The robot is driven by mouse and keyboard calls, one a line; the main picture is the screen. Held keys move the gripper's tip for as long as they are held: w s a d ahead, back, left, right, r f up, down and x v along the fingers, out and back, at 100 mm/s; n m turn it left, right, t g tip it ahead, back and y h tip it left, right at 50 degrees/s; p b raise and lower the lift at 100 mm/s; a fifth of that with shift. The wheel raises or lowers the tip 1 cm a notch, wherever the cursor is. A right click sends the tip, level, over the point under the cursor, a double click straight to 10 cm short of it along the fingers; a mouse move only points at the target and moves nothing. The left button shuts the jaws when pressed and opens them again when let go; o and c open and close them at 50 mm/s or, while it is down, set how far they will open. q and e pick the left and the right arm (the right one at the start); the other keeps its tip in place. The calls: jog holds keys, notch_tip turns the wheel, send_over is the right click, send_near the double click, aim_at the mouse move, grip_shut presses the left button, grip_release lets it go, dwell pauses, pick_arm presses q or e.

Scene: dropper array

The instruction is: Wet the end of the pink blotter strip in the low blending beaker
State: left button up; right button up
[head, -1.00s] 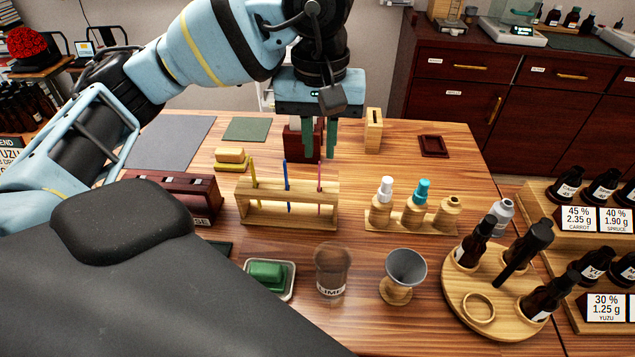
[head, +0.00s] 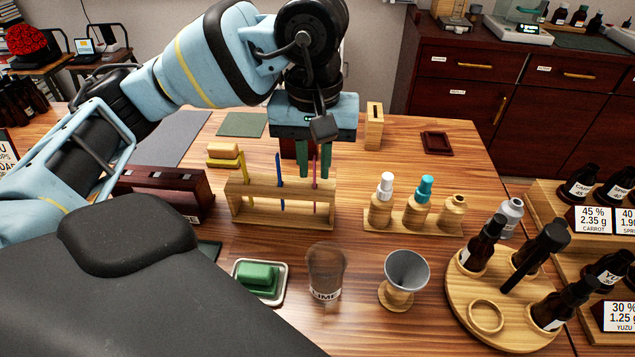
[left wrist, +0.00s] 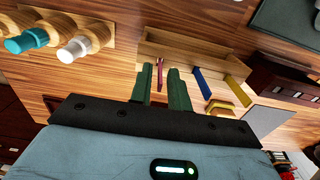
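The pink blotter strip (head: 316,185) stands upright in a wooden rack (head: 250,213), to the right of a blue strip and a yellow strip. My left gripper (head: 313,172) points down over the rack's right end, its green fingers on either side of the strip's upper part. In the left wrist view, the pink strip (left wrist: 160,72) shows between the open fingers (left wrist: 161,82), with a gap on each side. A brownish see-through beaker (head: 326,268) labelled LIME stands in front of the rack; I cannot tell whether it is the low blending beaker. My right gripper is out of view.
A grey funnel-shaped cup (head: 406,270) on a wooden stand is right of the beaker. A green block lies in a small tray (head: 280,296) to its left. Bottles on a wooden holder (head: 385,222) and a round bottle stand (head: 461,308) fill the right side.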

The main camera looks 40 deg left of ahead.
pick_arm(q)
jog(key=shift+r, duration=0.1)
grip_shut()
jog(key=shift+r, duration=0.1)
jog(key=shift+r, duration=0.3)
jog(key=shift+r, duration=0.2)
